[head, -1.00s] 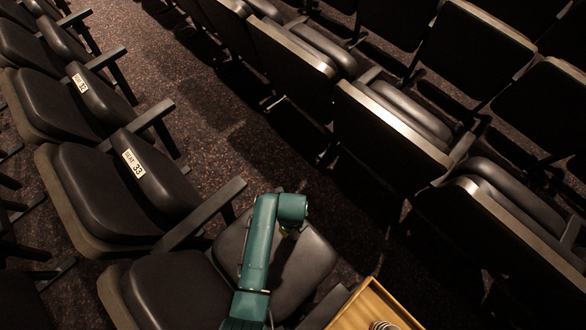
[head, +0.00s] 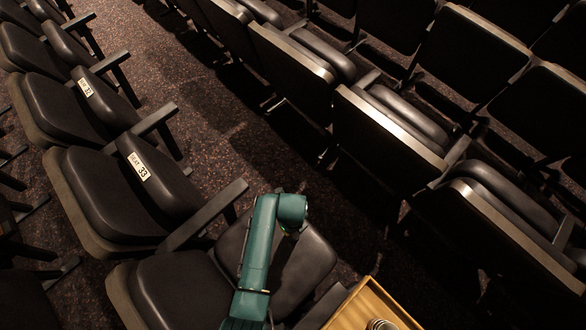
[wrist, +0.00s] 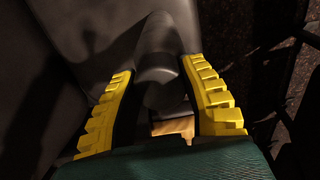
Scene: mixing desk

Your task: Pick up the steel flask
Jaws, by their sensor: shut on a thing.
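In the wrist view, the two yellow ribbed fingers of my gripper (wrist: 165,98) stand on either side of a dark grey, rounded object (wrist: 160,78). It looks like the steel flask, in shadow, and my gripper is shut on it. Its lower part is hard to make out against the dark. In the head view, my green arm reaches over a dark seat, and the gripper and flask are hidden behind the arm's end.
A wooden-edged top (head: 362,304) is at the bottom right, with a small round metallic thing (head: 381,324) cut off by the frame edge. Rows of dark seats (head: 100,190) fill the left and right. A carpeted aisle (head: 215,110) runs between them, clear.

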